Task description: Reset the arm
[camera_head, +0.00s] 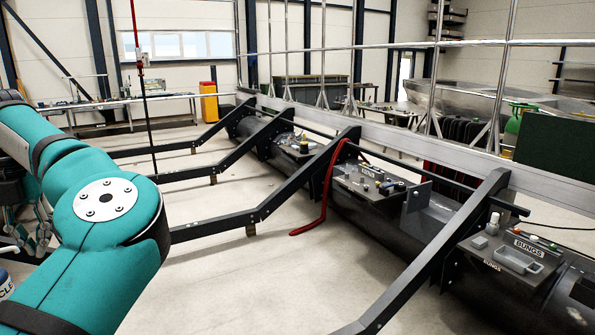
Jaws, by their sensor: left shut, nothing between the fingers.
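My teal left arm fills the left side of the head view. Its big elbow joint is close to the camera. My left gripper (36,234) shows only in part at the left edge, behind the arm. It is shut and nothing shows in it. Most of it is hidden by the arm. My right gripper is not in view.
Long dark pontoon floats (408,222) run along the right, with slanted dark beams (440,245) rising over the floor. Grey trays labelled BUNGS (515,258) sit on top. A red strap (325,190) hangs down. Pale floor is open in the middle.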

